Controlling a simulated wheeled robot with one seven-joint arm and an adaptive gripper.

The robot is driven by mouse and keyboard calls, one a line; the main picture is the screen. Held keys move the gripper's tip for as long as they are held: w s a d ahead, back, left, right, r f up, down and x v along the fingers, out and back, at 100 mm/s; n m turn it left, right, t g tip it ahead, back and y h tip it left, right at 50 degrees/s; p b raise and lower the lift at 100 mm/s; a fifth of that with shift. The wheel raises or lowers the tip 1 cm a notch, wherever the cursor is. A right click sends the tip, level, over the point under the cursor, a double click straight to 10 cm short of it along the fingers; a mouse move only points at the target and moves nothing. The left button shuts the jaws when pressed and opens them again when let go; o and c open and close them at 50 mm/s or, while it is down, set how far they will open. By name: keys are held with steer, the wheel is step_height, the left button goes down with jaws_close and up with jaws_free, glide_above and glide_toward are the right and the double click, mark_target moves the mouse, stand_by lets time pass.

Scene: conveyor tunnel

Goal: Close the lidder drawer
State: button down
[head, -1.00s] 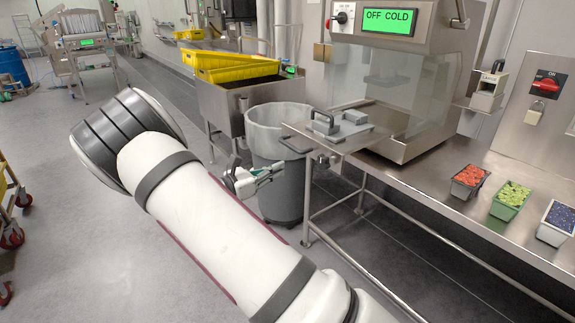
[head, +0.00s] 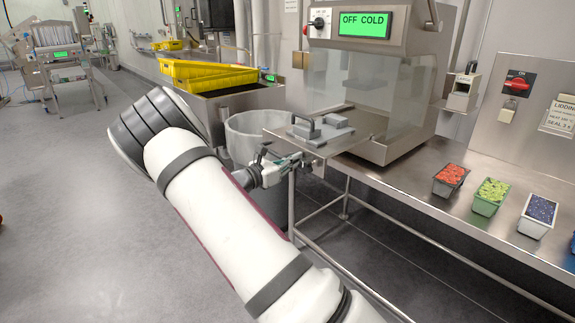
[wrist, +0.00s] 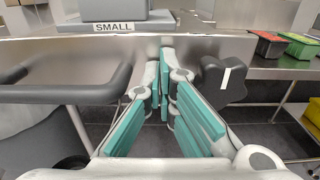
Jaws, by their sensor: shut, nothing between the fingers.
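The lidder (head: 375,75) is a steel machine with clear side panels and a green screen reading "OFF COLD". Its drawer (head: 345,142) is pulled out toward the left and bears a grey block with a handle (head: 304,128). A dark bar handle (wrist: 70,92) on the drawer's front shows in the wrist view, left of my fingers. My gripper (head: 290,160) is shut and empty, close to the drawer's front edge and just below its top. In the wrist view the teal finger pads (wrist: 165,95) meet in front of the steel drawer front (wrist: 215,50); I cannot tell whether they touch it.
Trays of red (head: 450,178), green (head: 490,195) and blue (head: 538,213) food stand on the steel bench at right. A grey bin (head: 250,140) stands behind my gripper. Yellow crates (head: 205,75) sit further back.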

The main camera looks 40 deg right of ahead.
mark_target(318, 150)
steer(key=shift+d, duration=0.1)
steer(key=d, duration=0.7)
steer(key=d+b, duration=0.1)
steer(key=d, duration=0.7)
steer(key=d+b, duration=0.1)
steer(key=d, duration=0.7)
steer(key=shift+w+d, duration=0.25)
steer(key=shift+w, duration=0.1)
steer(key=shift+d, duration=0.55)
steer(key=shift+r, duration=0.1)
steer(key=shift+a, duration=0.4)
steer(key=a+p, duration=0.2)
steer(key=a, duration=1.1)
steer(key=shift+s+a+p, duration=0.15)
steer(key=shift+a+p, duration=0.1)
steer(key=shift+p, duration=0.05)
